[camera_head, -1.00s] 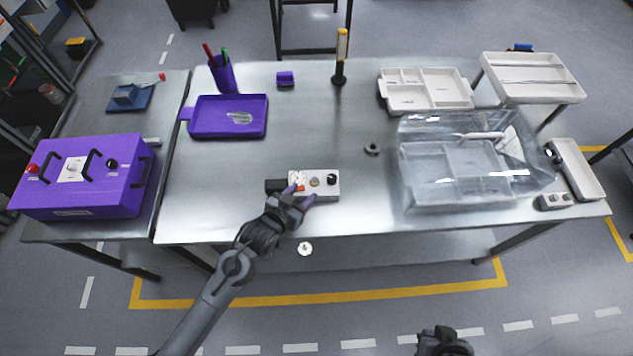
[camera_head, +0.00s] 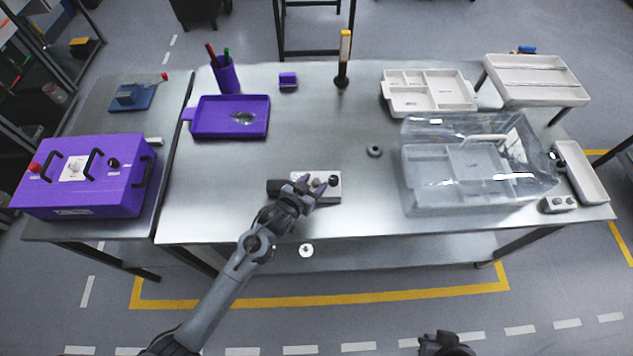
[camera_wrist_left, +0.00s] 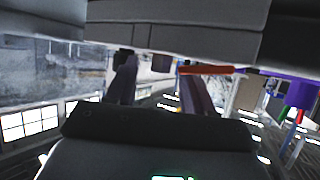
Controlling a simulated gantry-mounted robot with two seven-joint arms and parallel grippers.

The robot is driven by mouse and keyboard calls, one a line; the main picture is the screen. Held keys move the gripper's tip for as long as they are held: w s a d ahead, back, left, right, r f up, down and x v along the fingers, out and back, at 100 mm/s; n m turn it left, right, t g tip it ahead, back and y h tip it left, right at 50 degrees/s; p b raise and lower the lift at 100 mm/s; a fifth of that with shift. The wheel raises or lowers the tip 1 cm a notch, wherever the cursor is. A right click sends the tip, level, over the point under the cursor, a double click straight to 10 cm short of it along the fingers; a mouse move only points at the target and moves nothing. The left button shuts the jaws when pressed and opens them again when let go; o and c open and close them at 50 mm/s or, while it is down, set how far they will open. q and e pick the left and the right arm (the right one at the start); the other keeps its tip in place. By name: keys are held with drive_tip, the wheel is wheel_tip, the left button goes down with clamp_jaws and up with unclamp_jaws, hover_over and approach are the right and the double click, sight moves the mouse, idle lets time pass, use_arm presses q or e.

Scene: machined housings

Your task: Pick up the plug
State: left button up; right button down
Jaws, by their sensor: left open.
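A light grey block (camera_head: 329,196) lies near the front edge of the table, with small round parts on its top. A dark knob-like part (camera_head: 333,179) stands at its right end; I cannot tell which part is the plug. My left gripper (camera_head: 311,183) is open, its purple-grey fingers over the middle of the block and hiding part of its top. I cannot tell if they touch anything. In the left wrist view the fingers (camera_wrist_left: 158,85) are spread apart, and no plug is clear between them. My right gripper (camera_head: 445,345) is at the bottom edge, partly cut off.
A black piece (camera_head: 274,187) adjoins the block's left end. A dark ring (camera_head: 374,151) lies to the right. A clear lidded box (camera_head: 425,198) stands farther right. A purple tray (camera_head: 205,131) and a purple case (camera_head: 120,200) are at left. The table's middle is clear.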

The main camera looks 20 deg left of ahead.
use_arm(q)
clamp_jaws()
drive_tip(key=shift+r, duration=0.15)
